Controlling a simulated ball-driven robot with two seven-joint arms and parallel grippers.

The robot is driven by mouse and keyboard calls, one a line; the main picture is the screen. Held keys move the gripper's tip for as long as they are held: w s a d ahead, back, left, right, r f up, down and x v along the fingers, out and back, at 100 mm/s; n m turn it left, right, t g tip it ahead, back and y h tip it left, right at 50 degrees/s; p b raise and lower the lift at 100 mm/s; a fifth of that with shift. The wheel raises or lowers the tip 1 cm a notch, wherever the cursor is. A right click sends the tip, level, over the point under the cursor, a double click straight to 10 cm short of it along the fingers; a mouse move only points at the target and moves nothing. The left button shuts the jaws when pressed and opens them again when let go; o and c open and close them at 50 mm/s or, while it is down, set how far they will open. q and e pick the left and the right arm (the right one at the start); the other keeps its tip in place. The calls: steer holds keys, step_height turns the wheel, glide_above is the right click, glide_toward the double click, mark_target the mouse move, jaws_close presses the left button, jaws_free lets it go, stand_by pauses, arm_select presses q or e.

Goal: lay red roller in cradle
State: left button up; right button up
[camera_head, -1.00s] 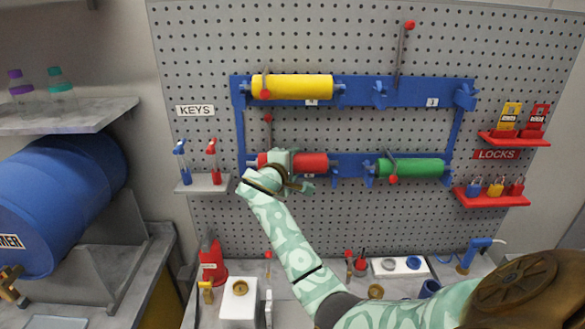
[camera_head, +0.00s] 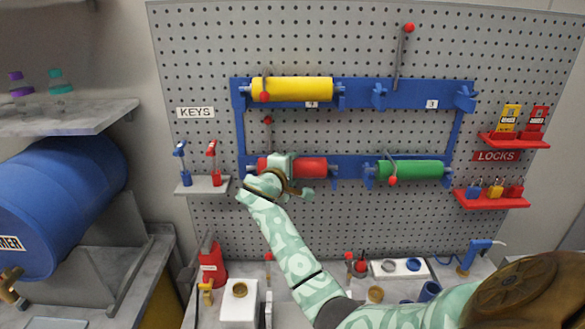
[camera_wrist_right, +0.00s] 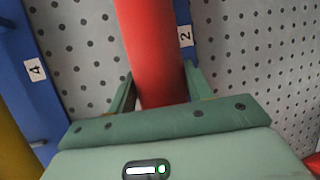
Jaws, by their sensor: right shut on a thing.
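The red roller (camera_head: 312,168) lies level at the left of the lower blue rail, on the pegboard. My right gripper (camera_head: 280,170) is shut on it near its left part and hides that end. The wrist view shows the red roller (camera_wrist_right: 155,55) between both fingers (camera_wrist_right: 157,95). The lower left cradle (camera_head: 335,166) shows a blue bracket at the roller's right end. Whether the roller rests fully in both brackets cannot be told. My left gripper is not in view.
A yellow roller (camera_head: 295,89) sits in the upper left cradle and a green roller (camera_head: 415,170) in the lower right one. The upper right cradle (camera_head: 415,94) is empty, its red-knobbed lever (camera_head: 401,55) raised. A key shelf (camera_head: 203,185) stands close left of my gripper.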

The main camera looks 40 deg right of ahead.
steer(key=shift+f, duration=0.45)
stand_by(0.6)
steer(key=o, duration=1)
steer(key=shift+f, duration=0.1)
